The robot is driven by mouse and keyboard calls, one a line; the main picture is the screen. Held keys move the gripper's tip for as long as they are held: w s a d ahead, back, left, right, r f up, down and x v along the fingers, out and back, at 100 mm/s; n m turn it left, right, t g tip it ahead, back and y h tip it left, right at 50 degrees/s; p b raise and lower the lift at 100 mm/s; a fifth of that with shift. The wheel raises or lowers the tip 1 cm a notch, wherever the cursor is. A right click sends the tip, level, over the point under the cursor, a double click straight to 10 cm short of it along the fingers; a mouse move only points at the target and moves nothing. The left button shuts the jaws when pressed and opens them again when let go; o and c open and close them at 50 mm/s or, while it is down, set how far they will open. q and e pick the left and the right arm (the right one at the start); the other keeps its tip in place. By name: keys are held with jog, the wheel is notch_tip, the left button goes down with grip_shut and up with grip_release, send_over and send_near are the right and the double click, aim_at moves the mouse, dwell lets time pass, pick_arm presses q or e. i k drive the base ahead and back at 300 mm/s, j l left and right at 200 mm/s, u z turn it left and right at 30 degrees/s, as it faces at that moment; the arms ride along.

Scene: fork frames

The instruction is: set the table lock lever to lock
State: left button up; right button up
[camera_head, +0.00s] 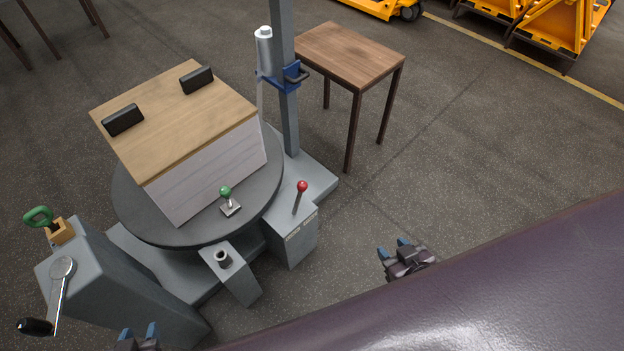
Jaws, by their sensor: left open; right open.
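A lever with a red knob (302,187) rises from a grey box (290,240) at the front right of the round table (145,215). The lever leans slightly right at the knob. Lettering runs along the box's top edge, too small to read surely. My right gripper (394,249) is open and empty, to the right of and below the red-knobbed lever, well apart from it. My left gripper (139,331) is open at the bottom edge, mostly cut off, left of and below the lever box.
A wooden-topped block (175,115) with two black pads stands on the round table, beside a small green-knobbed lever (226,192). A hand crank (61,285) and green handle (39,217) are at left. A grey post (284,130) and side table (350,52) stand behind.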

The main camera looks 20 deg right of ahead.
aim_at(302, 185)
jog(key=i+l+u, duration=0.2)
jog(key=l, duration=1.4)
jog(key=j, duration=0.3)
jog(key=k+u, duration=0.05)
